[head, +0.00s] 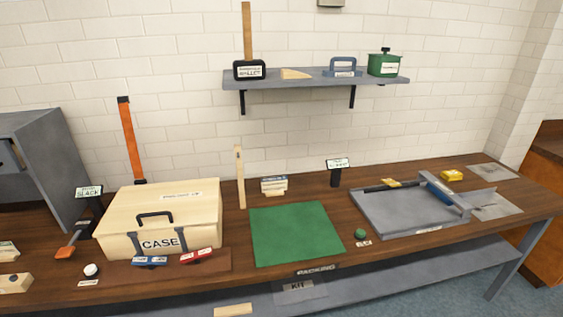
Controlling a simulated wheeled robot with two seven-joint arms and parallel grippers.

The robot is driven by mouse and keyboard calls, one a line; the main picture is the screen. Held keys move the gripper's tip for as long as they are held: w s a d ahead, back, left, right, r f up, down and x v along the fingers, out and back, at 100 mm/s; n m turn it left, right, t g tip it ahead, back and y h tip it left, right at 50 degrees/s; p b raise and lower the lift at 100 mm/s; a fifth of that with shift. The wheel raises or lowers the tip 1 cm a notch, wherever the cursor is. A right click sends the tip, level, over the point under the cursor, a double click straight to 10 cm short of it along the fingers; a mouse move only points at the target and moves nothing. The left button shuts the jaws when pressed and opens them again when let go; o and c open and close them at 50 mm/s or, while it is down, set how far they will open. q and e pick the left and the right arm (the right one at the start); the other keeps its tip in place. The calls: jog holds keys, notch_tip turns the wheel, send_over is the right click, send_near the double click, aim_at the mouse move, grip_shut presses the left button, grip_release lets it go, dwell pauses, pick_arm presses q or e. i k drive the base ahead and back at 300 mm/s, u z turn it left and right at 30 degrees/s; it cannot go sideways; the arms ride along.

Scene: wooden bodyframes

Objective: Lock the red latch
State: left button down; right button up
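The red latch (197,257) is a small red piece with a white label, at the lower front right of the pale wooden case (200,207). It sits slightly tilted, low by the brown board in front of the case, below the right grey strip (182,239). I cannot tell how it joins the case. A similar blue latch (150,261) is to its left, below the other grey strip. The case lid looks down, with a black handle (155,217) on the front. Neither of my grippers is in view.
A white button (91,270) is left of the blue latch. A green mat (296,233) lies right of the case, and a grey tray fixture (400,212) is further right. A wall shelf (310,81) holds a mallet and other items. The bench front edge is near the latches.

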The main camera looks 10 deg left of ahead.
aim_at(199, 253)
jog(key=k, duration=1.25)
jog(key=z, duration=0.6)
jog(key=i, duration=1.55)
jog(key=u, duration=0.75)
